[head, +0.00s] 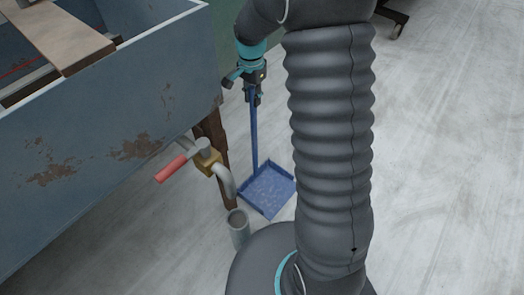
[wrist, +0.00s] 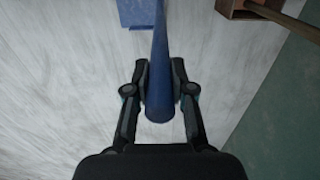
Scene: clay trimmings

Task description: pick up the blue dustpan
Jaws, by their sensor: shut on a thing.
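The blue dustpan (head: 267,190) has a flat pan and a long upright handle (head: 254,135). In the head view its pan is at floor level beside the wooden leg of the blue-grey basin. My gripper (head: 253,90) is at the upper end of the handle. In the wrist view my gripper (wrist: 160,85) has a finger on each side of the handle (wrist: 160,95), shut on it near its end. Part of the pan (wrist: 137,12) shows at the top of the wrist view. I cannot tell whether the pan touches the floor.
The blue-grey basin (head: 110,115) with rust patches fills the left. A pipe with a red valve handle (head: 171,168) juts out near the dustpan, above a grey cylinder (head: 238,226). The floor (head: 440,170) at the right is clear.

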